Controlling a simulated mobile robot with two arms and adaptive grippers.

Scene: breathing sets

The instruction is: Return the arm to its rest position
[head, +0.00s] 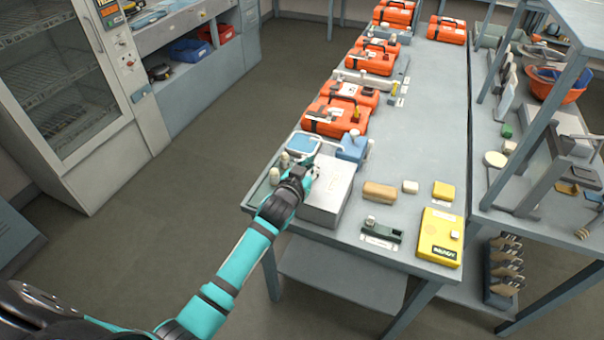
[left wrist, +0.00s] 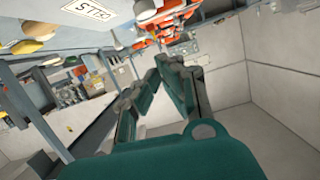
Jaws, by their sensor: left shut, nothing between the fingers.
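My left arm reaches in from the lower left in the head view. Its gripper (head: 305,177) is over the near left part of the long grey table (head: 432,120), beside the top of a white box (head: 330,193). I cannot tell whether it touches the box. In the left wrist view the gripper's fingers (left wrist: 162,75) come together at their tips with nothing between them. My right gripper is in neither view.
Orange cases (head: 335,117) line the table's left side. A yellow case (head: 440,236), a tan block (head: 380,191) and a blue item (head: 353,146) lie near the front. A shelving frame (head: 545,120) stands at right. The floor (head: 190,220) at left is clear.

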